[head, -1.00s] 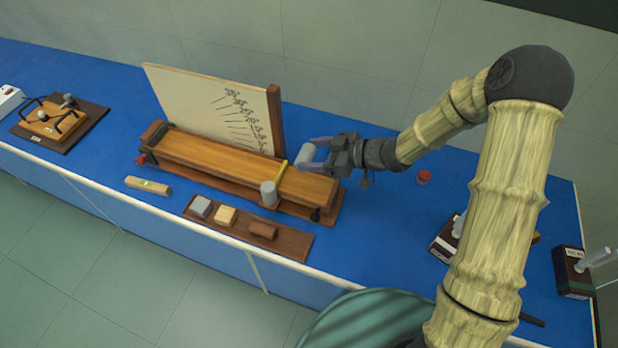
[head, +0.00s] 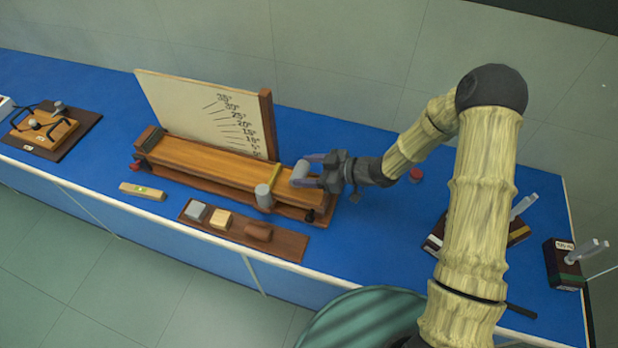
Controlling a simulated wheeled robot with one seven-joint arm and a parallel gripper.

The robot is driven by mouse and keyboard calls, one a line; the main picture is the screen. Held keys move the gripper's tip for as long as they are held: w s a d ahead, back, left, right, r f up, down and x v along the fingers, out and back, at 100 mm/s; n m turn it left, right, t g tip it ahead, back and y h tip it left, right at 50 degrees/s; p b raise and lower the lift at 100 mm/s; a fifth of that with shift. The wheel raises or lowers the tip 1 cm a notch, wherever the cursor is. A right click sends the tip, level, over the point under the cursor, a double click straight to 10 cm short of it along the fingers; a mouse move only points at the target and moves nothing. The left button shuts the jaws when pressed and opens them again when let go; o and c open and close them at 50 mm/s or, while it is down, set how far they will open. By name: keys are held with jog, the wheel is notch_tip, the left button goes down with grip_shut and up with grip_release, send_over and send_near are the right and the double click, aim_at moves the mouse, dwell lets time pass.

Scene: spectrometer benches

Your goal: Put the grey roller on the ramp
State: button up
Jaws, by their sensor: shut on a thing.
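The ramp (head: 200,161) is a long wooden board on a dark wood base, in front of an angle scale panel. A yellow strip (head: 273,175) crosses it near its right end. My gripper (head: 309,171) reaches in from the right and is shut on the grey roller (head: 300,173). The roller is over the right end of the ramp, just right of the yellow strip. I cannot tell whether it touches the board. The far and near fingers partly cover its right side.
A grey upright cylinder (head: 264,197) stands at the ramp's front edge. A dark wood tray (head: 287,245) with grey, tan and brown blocks lies in front. A level (head: 142,191) lies to the left. A red-topped object (head: 416,175) stands right of the gripper.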

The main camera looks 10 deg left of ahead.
jog(key=shift+f, duration=0.1)
jog(key=shift+w+a+f, duration=0.1)
jog(key=shift+f, duration=0.15)
jog(key=f, duration=0.1)
jog(key=f+p, duration=0.1)
jog(key=shift+s+f, duration=0.2)
jog(key=shift+f, duration=0.2)
jog(key=shift+w+f, duration=0.1)
jog(key=shift+f, duration=0.25)
jog(key=shift+f, duration=0.25)
jog(key=o, duration=1.1)
jog(key=shift+r, duration=0.1)
jog(key=shift+c, duration=0.2)
